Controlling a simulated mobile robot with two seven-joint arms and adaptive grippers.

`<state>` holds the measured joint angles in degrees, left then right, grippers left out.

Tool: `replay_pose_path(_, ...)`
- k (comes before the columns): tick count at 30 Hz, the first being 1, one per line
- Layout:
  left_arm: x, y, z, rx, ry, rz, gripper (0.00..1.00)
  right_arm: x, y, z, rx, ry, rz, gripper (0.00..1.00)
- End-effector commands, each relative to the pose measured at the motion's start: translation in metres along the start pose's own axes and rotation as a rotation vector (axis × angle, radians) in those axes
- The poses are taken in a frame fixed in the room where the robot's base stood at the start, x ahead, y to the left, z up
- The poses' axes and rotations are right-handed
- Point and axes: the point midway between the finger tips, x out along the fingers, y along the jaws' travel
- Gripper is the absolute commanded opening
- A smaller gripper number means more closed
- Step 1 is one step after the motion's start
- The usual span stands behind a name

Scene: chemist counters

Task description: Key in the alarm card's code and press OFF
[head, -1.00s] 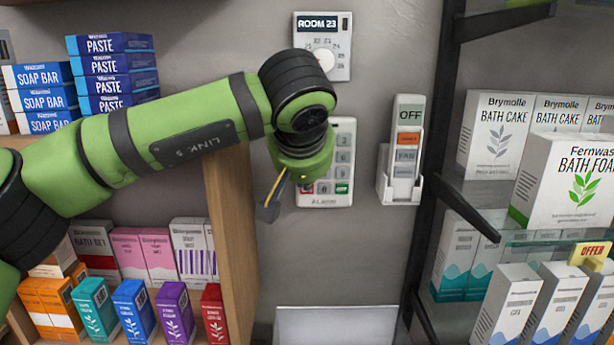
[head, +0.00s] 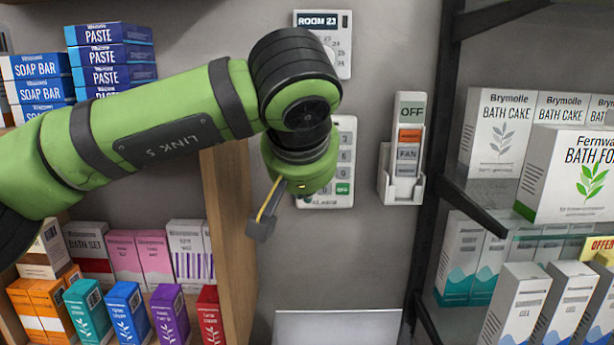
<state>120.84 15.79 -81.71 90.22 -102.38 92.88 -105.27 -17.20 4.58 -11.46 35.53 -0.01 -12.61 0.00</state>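The white alarm keypad (head: 343,170) is on the grey wall in the middle. My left arm covers its left part; a right column of grey keys and a green key (head: 342,188) show. My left gripper (head: 262,228) hangs in front of the keypad's lower left, pointing down. Its finger part is small and seen edge-on, so I cannot tell if it is open or shut. Whether it touches the keypad is hidden. No alarm card with a readable code is in view. My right gripper is not in view.
A room thermostat (head: 338,60) reading ROOM 23 is above, partly behind my arm. A remote (head: 408,140) sits in a wall holder to the right. Shelves of boxes stand left and right. A blank pale panel (head: 338,325) is below.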

Motion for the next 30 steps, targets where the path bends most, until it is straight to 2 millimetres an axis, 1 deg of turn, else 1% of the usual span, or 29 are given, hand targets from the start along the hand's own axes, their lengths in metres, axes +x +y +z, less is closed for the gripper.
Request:
replay_pose_path(9,0.0003,0.0,-0.0001,0.0,0.0,0.0,0.0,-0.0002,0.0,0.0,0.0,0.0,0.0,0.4)
replay_pose_path(11,0.0004,0.0001,-0.0001,0.0,-0.001,0.0,0.0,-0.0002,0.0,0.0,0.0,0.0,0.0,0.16)
replay_pose_path(12,0.0004,0.0001,-0.0001,0.0,-0.001,0.0,0.0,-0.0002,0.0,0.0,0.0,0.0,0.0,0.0)
replay_pose_path(30,0.0004,0.0002,0.0,0.001,-0.001,0.0,0.0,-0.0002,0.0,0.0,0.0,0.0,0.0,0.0)
